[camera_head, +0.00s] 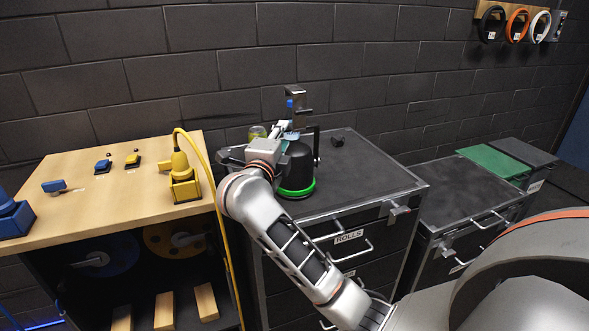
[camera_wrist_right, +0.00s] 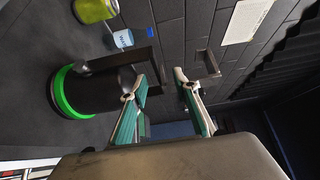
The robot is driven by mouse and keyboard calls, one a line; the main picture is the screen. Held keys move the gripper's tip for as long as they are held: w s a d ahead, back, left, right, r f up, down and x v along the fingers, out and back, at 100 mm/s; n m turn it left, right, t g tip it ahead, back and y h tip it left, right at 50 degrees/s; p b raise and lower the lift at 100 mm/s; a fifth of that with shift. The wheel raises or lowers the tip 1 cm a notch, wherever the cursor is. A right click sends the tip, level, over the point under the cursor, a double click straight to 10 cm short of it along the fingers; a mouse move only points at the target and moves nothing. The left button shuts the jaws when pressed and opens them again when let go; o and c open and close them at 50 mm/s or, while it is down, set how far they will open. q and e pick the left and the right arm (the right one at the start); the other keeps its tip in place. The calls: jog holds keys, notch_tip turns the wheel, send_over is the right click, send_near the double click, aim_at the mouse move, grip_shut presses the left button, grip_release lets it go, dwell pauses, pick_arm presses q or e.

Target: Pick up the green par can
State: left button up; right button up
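The green par can (camera_head: 300,164) is a black can with a bright green ring at its base and a dark bracket on its right side. It stands upright on the black case labelled ROLLS. In the right wrist view the can (camera_wrist_right: 100,92) lies to the left of the fingers. My right gripper (camera_wrist_right: 164,78) is open, its two teal-padded fingers apart. The end of the can's bracket shows close to the fingertips; I cannot tell whether they touch. In the head view my right wrist and hand (camera_head: 268,150) partly cover the can's left side. My left gripper is out of view.
A yellow-green jar (camera_wrist_right: 95,10) and a blue-capped bottle (camera_wrist_right: 124,38) stand behind the can. A small dark object (camera_head: 338,141) lies on the case (camera_head: 385,185). A wooden bench (camera_head: 120,210) with a yellow lamp-like item (camera_head: 183,178) is left. A brick wall is behind.

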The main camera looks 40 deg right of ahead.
aim_at(289, 127)
jog(key=x, duration=0.7)
jog(key=shift+s+f, duration=0.1)
jog(key=shift+s, duration=0.05)
jog(key=shift+c, duration=0.4)
grip_shut()
jog(key=shift+d+r, duration=0.1)
jog(key=shift+r, duration=0.1)
